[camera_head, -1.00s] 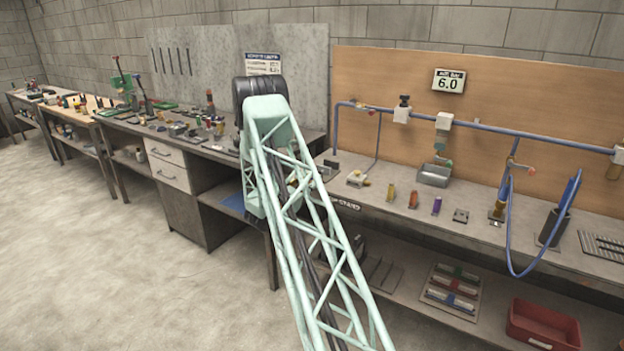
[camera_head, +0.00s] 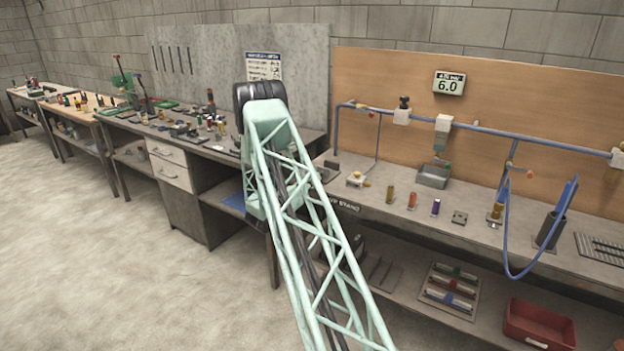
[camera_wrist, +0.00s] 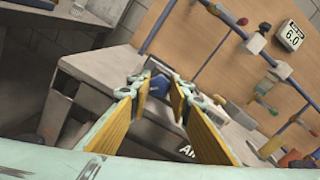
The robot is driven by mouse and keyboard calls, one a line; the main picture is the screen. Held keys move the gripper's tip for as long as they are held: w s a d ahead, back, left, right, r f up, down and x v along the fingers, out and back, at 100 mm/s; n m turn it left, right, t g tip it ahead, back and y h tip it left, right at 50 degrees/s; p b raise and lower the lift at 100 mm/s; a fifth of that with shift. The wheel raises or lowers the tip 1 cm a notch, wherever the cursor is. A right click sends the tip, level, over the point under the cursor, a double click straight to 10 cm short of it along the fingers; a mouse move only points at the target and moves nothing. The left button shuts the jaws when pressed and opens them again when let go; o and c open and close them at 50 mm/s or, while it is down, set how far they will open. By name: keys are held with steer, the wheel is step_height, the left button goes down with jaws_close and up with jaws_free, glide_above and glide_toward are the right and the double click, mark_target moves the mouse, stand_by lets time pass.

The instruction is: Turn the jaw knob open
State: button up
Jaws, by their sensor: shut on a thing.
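My gripper (camera_wrist: 155,88) is in the wrist view, with two yellow-padded fingers pointing away from the camera toward the grey workbench. A small dark blue part (camera_wrist: 157,87), which looks like the jaw knob, sits between the fingertips, and the gripper is shut on it. The fingers hide part of it, so I cannot tell how far it is turned. In the head view my pale green lattice arm hides the gripper and the knob.
A blue air pipe (camera_head: 540,138) and a hanging blue hose (camera_head: 508,240) are at the right. A display (camera_head: 449,84) reads 6.0. A red bin (camera_head: 540,328) is below.

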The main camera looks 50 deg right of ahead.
steer(key=shift+n, duration=0.6)
steer(key=o, duration=0.8)
steer(key=shift+o, duration=0.2)
steer(key=shift+a, duration=0.15)
steer(key=a, duration=1.1)
steer(key=shift+s+a, duration=0.3)
steer(key=shift+a, duration=0.05)
